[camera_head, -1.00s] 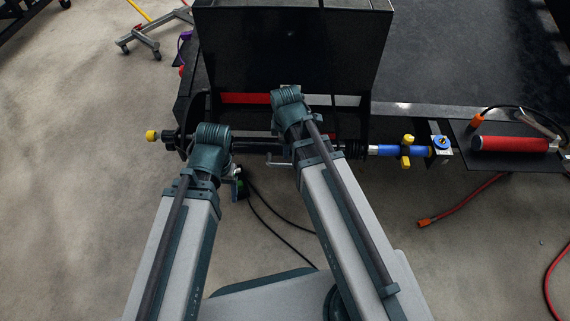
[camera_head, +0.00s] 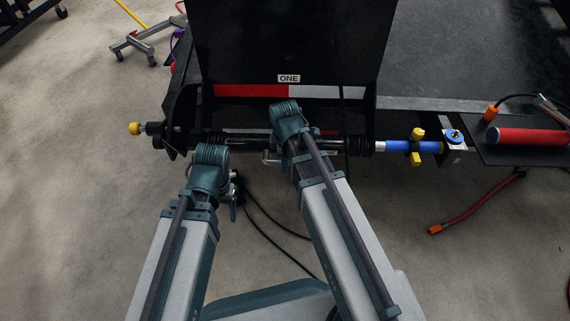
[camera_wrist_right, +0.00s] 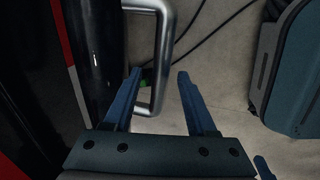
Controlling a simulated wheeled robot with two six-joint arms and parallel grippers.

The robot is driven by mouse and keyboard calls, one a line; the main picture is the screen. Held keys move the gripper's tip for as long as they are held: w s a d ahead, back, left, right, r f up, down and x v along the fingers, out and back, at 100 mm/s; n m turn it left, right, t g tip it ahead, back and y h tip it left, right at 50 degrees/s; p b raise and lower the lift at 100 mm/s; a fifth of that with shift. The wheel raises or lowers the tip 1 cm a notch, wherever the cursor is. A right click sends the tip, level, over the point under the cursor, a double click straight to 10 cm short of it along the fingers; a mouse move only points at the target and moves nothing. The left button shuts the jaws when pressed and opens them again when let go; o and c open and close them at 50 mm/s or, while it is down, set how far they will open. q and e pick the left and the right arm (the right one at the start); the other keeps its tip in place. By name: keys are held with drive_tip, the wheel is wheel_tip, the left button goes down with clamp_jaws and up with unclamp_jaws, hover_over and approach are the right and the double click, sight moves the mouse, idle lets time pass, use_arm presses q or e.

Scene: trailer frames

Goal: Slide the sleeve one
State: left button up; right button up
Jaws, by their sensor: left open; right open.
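A black panel (camera_head: 288,45) carries a label reading ONE (camera_head: 289,78). Below it a dark horizontal tube (camera_head: 258,142) runs across, with ribbed black sections, and a silver handle (camera_head: 270,160) hangs under it. I cannot tell which part is the sleeve. My left gripper (camera_head: 211,163) is open in front of the tube's left part; its fingers are mostly hidden by the wrist. My right wrist is over the tube's middle. In the right wrist view my right gripper (camera_wrist_right: 160,75) is open, its fingers apart around the lower part of the U-shaped handle (camera_wrist_right: 166,48); contact is unclear.
A yellow knob (camera_head: 135,128) ends the tube at left. A blue cylinder (camera_head: 400,147) with a yellow valve (camera_head: 417,147) is at right, near a red cylinder (camera_head: 520,136). Black cables (camera_head: 275,222) and a red hose (camera_head: 475,207) lie low. Open floor lies left.

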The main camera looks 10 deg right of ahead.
clamp_jaws()
idle(0.3)
idle(1.2)
